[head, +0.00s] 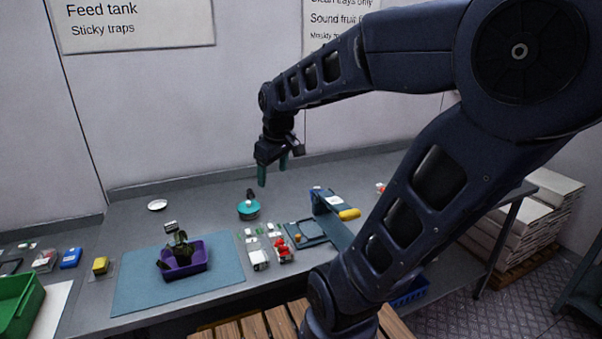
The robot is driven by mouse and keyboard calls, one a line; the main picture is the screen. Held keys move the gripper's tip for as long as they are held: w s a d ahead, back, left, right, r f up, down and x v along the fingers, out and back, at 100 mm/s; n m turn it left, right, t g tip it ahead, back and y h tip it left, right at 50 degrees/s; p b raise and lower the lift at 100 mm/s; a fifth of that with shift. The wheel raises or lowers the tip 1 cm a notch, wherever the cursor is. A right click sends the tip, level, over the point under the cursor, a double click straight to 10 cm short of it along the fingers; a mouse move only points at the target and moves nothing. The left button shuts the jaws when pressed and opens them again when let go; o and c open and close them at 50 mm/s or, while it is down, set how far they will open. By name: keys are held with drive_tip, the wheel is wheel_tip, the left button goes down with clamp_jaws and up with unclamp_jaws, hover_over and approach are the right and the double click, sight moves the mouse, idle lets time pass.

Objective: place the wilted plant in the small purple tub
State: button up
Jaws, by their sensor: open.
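The small purple tub (190,268) stands on a blue-grey mat on the bench, left of centre. The wilted plant (178,247), dark and drooping, is in the tub, with some leaves over its left rim. A small tag-like piece shows above it. My gripper (273,175) is open and empty, fingers pointing down, in the air above the back of the bench. It is well to the right of the tub and higher than it, apart from everything.
The mat (135,291) has bare room around the tub. A teal round item (249,209) stands near below my gripper. White punnets (259,259), one with red fruit, and a scale-like device (311,233) are right of the mat. A green crate (17,303) is far left.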

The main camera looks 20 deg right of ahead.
drive_tip(key=s+d+r+m+t, duration=0.1)
drive_tip(key=s+d+m, duration=0.4)
drive_tip(key=s+m, duration=0.1)
drive_tip(key=shift+s+d+m+t+h, duration=0.25)
drive_tip(key=shift+s+m+t+h, duration=0.05)
